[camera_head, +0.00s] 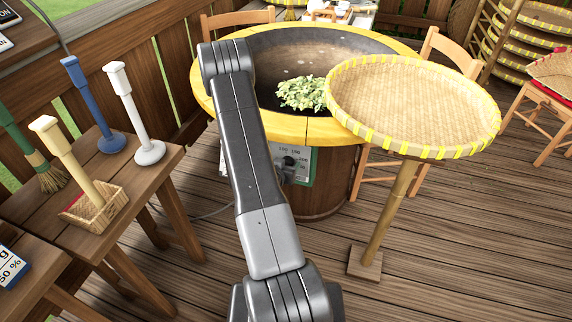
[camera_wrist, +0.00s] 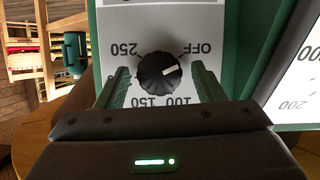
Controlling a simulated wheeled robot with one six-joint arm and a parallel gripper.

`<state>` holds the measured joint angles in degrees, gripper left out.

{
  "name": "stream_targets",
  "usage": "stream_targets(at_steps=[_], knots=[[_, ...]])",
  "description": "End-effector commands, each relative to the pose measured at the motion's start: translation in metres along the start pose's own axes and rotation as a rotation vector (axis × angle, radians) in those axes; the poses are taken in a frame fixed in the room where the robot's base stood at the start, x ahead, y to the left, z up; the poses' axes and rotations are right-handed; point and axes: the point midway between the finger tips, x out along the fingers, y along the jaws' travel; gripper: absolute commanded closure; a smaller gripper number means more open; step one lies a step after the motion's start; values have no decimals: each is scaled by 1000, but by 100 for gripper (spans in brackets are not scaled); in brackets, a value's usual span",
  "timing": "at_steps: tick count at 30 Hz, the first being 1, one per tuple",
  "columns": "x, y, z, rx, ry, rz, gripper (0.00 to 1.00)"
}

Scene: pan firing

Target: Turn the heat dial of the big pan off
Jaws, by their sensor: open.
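The big pan (camera_head: 330,60) has a wide yellow rim and stands on a wooden barrel-like base, with green leaves (camera_head: 302,93) inside. Its control panel (camera_head: 300,155) is partly hidden by my arm in the head view. In the wrist view the black heat dial (camera_wrist: 160,72) sits on a white panel with upside-down labels. Its white mark points right and slightly up, below the OFF label and above 100. My gripper (camera_wrist: 161,68) is open, with one green finger on each side of the dial. I cannot tell whether the fingers touch it.
A round woven tray (camera_head: 410,100) on a wooden post stands right of my arm, overlapping the pan's rim. A wooden table (camera_head: 150,165) with several handled tools is at left. Another panel (camera_wrist: 298,85) stands at the wrist view's right edge.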

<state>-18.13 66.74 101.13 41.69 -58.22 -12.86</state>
Motion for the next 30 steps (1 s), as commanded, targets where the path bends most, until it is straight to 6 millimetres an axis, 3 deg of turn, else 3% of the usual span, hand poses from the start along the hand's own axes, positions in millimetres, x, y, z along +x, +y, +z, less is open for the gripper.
stream_targets(at_steps=[9, 16, 30], knots=[[3, 0, 0, 0, 0, 0, 38], [3, 0, 0, 0, 0, 0, 83], [3, -2, 0, -160, 1, 67, 82]])
